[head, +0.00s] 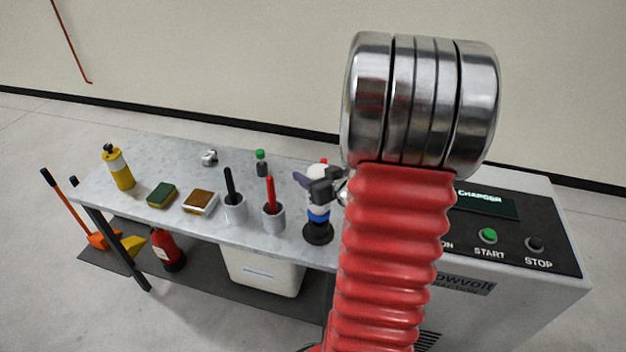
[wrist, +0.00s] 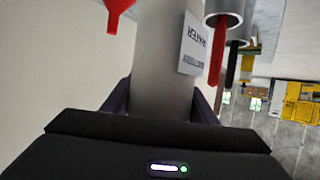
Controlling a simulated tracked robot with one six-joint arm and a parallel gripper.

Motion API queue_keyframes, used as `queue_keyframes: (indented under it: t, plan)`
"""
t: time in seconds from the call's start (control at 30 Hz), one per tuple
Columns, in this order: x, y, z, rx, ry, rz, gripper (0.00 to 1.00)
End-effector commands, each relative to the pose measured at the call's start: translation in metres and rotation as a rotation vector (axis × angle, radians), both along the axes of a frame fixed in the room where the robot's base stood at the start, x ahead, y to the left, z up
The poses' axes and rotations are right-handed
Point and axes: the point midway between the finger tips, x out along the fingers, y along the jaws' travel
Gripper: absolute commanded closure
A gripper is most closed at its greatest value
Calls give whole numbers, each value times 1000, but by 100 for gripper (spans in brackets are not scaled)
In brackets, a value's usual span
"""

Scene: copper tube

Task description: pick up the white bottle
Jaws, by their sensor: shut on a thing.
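The white bottle (head: 319,172) is at the right part of the workbench in the head view, partly hidden by my gripper (head: 313,184). In the wrist view the bottle (wrist: 160,55) is a pale cylinder running up out of frame, with a printed label (wrist: 195,45) on its right side. My gripper (wrist: 160,105) is shut on the bottle, with a dark finger on each side of it. A red tip (wrist: 117,12) shows at the upper left of the wrist view. In the head view a blue band (head: 318,214) and a black round base (head: 318,233) show below the gripper; whether they belong to the bottle I cannot tell.
Two grey cups (head: 235,212) (head: 273,218) with a black and a red handle stand left of the gripper. A small green-capped bottle (head: 262,165) is behind. A charger cabinet (head: 515,270) stands right.

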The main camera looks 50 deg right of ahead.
Motion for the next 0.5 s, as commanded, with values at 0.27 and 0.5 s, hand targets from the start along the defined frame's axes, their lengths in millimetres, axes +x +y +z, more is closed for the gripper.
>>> queue_keyframes:
  t: [0.27,0.5]
  plan:
    - [0,-1,42,-6,-4,-1,88]
    - [0,-1,61,-4,-3,-1,88]
